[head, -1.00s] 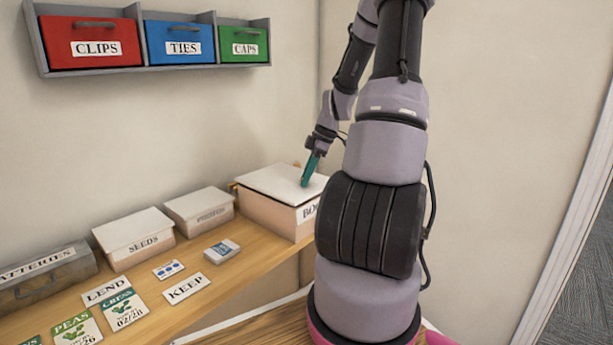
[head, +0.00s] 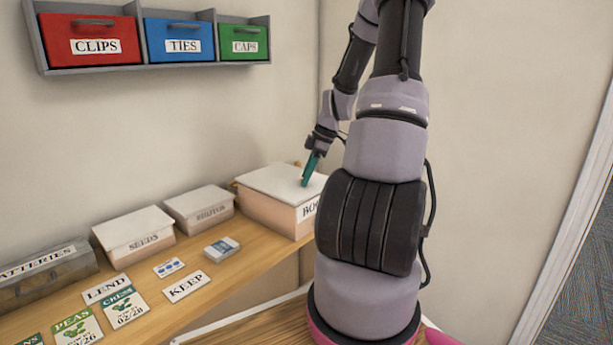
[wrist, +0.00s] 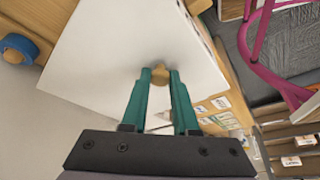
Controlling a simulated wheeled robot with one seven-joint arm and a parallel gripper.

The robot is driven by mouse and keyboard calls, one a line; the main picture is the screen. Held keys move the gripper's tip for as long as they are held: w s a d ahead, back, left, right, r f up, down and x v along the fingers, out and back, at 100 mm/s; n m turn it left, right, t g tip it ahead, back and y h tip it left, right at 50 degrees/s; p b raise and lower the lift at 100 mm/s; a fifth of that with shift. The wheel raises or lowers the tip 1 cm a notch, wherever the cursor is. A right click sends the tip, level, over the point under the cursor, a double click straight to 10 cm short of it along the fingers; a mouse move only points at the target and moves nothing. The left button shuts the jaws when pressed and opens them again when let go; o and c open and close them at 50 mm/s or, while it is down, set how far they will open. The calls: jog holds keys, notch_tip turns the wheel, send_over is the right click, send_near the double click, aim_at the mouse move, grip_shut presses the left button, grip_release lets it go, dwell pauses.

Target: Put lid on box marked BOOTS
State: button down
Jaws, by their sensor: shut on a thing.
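The box marked BOOTS (head: 278,210) stands at the far end of the wooden shelf, its label partly hidden behind my arm. A white lid (head: 275,180) lies over its top and looks level or nearly so. My gripper (head: 307,170) reaches down to the lid. In the wrist view my gripper (wrist: 160,75) has its teal fingers shut on the lid's tan knob (wrist: 159,73). The white lid (wrist: 110,50) spreads out beyond the fingers. Whether the lid sits fully on the rim all round cannot be told.
The lidded SEEDS box (head: 135,235), another lidded box (head: 199,208) and a BATTERIES box (head: 45,272) stand along the wall. Cards and seed packets lie in front, including the KEEP card (head: 187,287). A blue round thing (wrist: 18,49) shows beside the lid.

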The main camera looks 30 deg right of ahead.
jog(key=shift+f, duration=0.25)
dwell(0.4)
jog(key=c, duration=0.6)
grip_release()
jog(key=v, duration=1.1)
jog(key=s+a+r+m+h, duration=0.1)
jog(key=s+a+r+m, duration=0.1)
jog(key=a+r, duration=0.15)
jog(key=s+a+r+m+t+h, duration=0.1)
jog(key=a+r+m, duration=0.2)
jog(key=a, duration=0.2)
jog(key=s+a+r+m+h, duration=0.1)
jog(key=s+a+r+m, duration=0.15)
jog(key=a, duration=0.25)
jog(key=s+a+r+m+t, duration=0.4)
jog(key=s+a+r+m, duration=0.3)
jog(key=s, duration=0.5)
jog(key=a+m, duration=0.2)
jog(key=shift+r+m+y, duration=0.3)
jog(key=shift+m+y, duration=0.05)
jog(key=shift+y, duration=0.05)
